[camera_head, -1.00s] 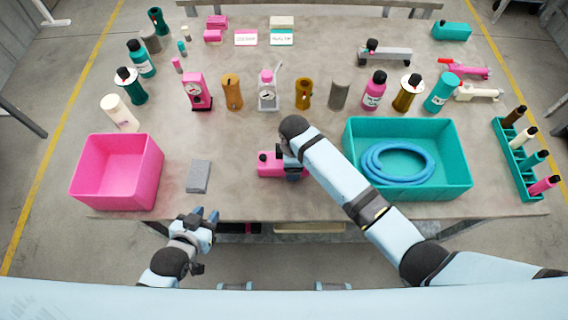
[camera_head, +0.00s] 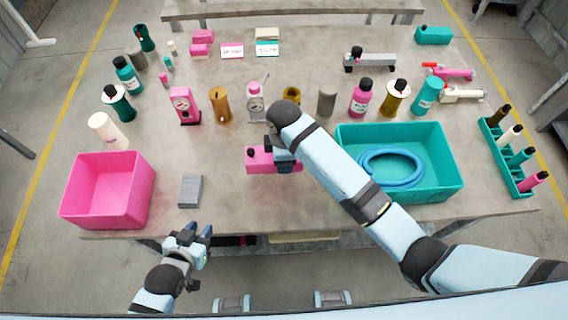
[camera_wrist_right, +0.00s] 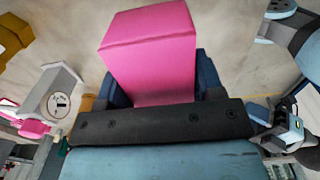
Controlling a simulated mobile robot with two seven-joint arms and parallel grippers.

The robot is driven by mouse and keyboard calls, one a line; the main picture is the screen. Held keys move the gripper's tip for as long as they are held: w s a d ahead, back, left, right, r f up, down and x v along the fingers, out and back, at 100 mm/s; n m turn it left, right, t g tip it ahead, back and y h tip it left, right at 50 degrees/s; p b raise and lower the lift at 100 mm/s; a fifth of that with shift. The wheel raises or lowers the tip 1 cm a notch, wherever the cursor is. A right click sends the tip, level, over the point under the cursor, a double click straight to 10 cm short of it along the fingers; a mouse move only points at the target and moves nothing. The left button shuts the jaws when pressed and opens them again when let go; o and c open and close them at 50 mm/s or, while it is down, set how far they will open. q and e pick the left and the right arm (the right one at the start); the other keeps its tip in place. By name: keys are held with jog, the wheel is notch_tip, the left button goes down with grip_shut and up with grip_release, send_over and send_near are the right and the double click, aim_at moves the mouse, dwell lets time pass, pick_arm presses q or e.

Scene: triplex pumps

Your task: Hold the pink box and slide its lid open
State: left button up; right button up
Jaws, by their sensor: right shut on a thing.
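The pink box (camera_head: 259,158) is near the front middle of the table, partly covered by my right wrist. My right gripper (camera_head: 287,162) is shut on the pink box, and in the right wrist view the box (camera_wrist_right: 150,50) sits between its dark blue fingers. Whether the box touches the table is unclear, and I cannot make out its lid seam. My left gripper (camera_head: 190,236) is open and empty, at the table's front edge, left of the box and apart from it.
A pink bin (camera_head: 107,190) stands at the front left, with a grey block (camera_head: 190,191) beside it. A teal bin (camera_head: 440,160) with a blue hose (camera_head: 391,168) is right of my right forearm. Bottles and gauges line up behind. Bare table lies between the grey block and the pink box.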

aim_at(251, 168)
jog(key=shift+r, duration=0.6)
pick_arm(q)
jog(key=shift+f, duration=0.1)
pick_arm(e)
jog(key=shift+f, duration=0.15)
